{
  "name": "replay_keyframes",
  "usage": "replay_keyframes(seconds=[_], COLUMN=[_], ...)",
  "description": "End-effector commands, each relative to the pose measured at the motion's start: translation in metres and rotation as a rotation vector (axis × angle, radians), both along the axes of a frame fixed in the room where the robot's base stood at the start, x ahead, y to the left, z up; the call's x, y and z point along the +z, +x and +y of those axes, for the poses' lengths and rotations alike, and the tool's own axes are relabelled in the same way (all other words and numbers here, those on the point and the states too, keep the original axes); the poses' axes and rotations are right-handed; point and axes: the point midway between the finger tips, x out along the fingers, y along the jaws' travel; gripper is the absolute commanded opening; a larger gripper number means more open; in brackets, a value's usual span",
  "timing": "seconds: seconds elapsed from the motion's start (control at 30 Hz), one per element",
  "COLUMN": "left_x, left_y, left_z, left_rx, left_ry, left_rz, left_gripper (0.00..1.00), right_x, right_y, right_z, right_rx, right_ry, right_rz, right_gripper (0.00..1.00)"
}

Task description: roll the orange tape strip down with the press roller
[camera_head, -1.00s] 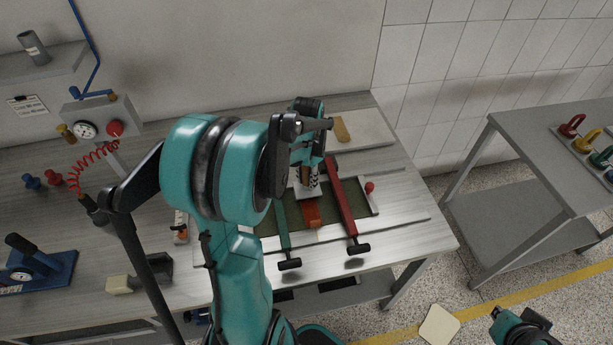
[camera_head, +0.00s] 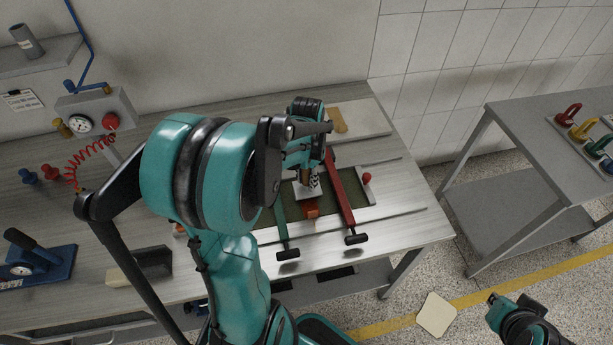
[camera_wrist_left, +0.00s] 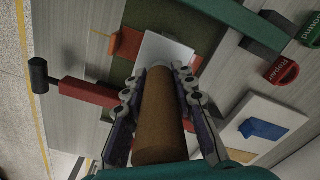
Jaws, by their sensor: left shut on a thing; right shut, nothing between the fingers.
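My left gripper (camera_head: 310,180) is over the green board (camera_head: 336,214) on the bench. In the left wrist view it (camera_wrist_left: 163,85) is shut on the brown cylindrical handle (camera_wrist_left: 160,120) of the press roller. A pale plate (camera_wrist_left: 165,50) shows at the handle's far end; the roller's contact with the tape cannot be made out. The orange tape strip (camera_head: 311,208) lies on the board just in front of the gripper, between a green bar (camera_head: 281,225) and a red bar (camera_head: 342,200). It also shows in the left wrist view (camera_wrist_left: 127,42). My right gripper (camera_head: 492,299) is shut and empty, low at right, away from the bench.
A light board with a tan piece (camera_head: 339,120) lies at the back of the bench. A blue press tool (camera_head: 35,262) stands at left. A side table (camera_head: 540,150) with coloured clamps is at right. The bench's front right is clear.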

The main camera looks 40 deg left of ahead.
Motion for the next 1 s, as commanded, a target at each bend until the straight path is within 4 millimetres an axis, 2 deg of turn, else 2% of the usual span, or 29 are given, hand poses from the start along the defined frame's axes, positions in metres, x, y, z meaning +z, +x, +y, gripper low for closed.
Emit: replay_keyframes(seconds=[0.47,1.0], left_x=[0.002,0.044], left_y=[0.000,0.000], left_z=[0.000,0.000], left_rx=[0.000,0.000], left_ry=[0.000,0.000], left_rz=[0.000,0.000], left_gripper=[0.00,0.00], right_x=[0.001,0.035], right_y=[0.000,0.000], right_z=[0.000,0.000], right_rx=[0.000,0.000], right_ry=[0.000,0.000], right_rz=[0.000,0.000], right_gripper=[0.00,0.00])
